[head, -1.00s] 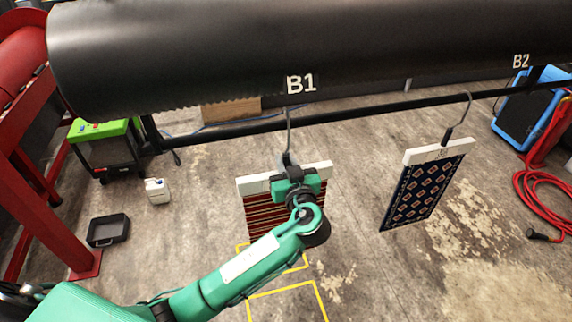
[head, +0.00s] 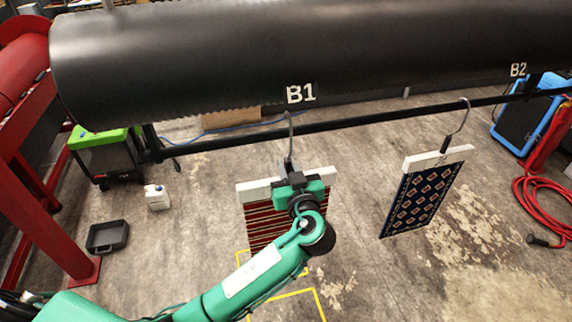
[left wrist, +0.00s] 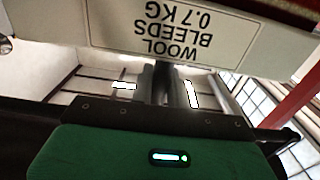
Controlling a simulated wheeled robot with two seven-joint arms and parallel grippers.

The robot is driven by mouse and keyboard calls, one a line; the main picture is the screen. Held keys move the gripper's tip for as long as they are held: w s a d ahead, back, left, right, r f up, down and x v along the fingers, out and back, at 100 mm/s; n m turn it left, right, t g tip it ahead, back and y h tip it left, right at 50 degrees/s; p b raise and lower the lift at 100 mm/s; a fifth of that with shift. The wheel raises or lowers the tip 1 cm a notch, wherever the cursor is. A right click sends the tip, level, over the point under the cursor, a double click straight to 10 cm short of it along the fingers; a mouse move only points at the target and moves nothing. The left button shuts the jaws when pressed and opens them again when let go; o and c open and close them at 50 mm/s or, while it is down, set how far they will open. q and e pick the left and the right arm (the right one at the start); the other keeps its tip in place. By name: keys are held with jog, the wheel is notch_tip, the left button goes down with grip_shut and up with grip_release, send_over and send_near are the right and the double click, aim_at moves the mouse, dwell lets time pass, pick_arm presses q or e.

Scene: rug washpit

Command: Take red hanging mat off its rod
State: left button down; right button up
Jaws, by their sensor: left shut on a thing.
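The red striped mat (head: 272,223) hangs from a white clamp bar (head: 258,190) with a thin metal hook (head: 290,130) above it, under the B1 mark. The hook's top shows at and just above the black rod (head: 340,125); I cannot tell whether it bears on it. My left gripper (head: 291,172) is shut on the hanger's dark grip at the middle of the bar. My gripper and arm hide part of the mat. In the left wrist view the white bar (left wrist: 255,45) fills the top, its label upside down: "WOOL BLEEDS 0.7 KG". My right gripper is out of view.
A dark blue patterned mat (head: 423,198) hangs at B2 to the right. A big black roller (head: 200,60) lies above and behind the rod. A red frame (head: 40,200), black tray (head: 107,237) and white jug (head: 157,197) are at left. Floor between the mats is clear.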

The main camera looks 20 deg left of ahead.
pick_arm(q)
jog(key=b+v, duration=0.3)
jog(key=v, duration=1)
dwell(0.8)
jog(key=shift+s, duration=0.1)
